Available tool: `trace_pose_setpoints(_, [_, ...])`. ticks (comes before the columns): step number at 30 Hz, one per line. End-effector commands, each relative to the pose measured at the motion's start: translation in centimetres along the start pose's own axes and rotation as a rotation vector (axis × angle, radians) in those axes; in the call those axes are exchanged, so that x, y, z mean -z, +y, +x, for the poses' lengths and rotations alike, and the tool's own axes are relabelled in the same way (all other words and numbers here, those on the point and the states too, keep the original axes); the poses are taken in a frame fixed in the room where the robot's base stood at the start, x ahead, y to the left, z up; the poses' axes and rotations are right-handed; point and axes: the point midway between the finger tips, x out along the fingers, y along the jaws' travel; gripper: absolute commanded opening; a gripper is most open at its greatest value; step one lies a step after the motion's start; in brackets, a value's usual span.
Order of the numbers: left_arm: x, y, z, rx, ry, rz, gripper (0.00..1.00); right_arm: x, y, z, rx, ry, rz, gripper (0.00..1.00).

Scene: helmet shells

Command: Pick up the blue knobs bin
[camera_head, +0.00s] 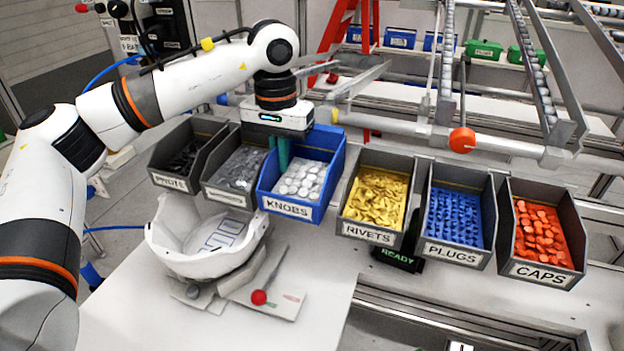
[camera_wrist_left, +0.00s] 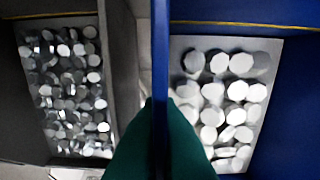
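The blue knobs bin (camera_head: 290,208) stands in the row of bins, third from the left, with a KNOBS label and pale round knobs (camera_head: 302,178) inside. My left gripper (camera_head: 278,152) points down at its left wall. In the left wrist view, the teal fingers (camera_wrist_left: 160,135) lie one on each side of the thin blue wall (camera_wrist_left: 161,50), close against it, so the gripper looks shut on the wall. My right gripper is not in view.
Grey bins flank the knobs bin: two on the left, the nearer one (camera_head: 237,170) very close, and rivets (camera_head: 368,233), plugs (camera_head: 453,253) and caps (camera_head: 541,272) on the right. A white helmet shell (camera_head: 205,250) sits in front on the white table (camera_head: 130,310). A rail runs behind.

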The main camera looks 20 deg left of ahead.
Motion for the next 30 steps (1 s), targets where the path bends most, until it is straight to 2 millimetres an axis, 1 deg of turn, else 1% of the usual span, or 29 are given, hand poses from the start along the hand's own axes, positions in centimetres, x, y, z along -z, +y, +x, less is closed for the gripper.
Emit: trace_pose_setpoints(30, [6.2,0.0,0.1,0.001,0.0,0.001,0.0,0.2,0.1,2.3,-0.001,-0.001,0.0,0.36])
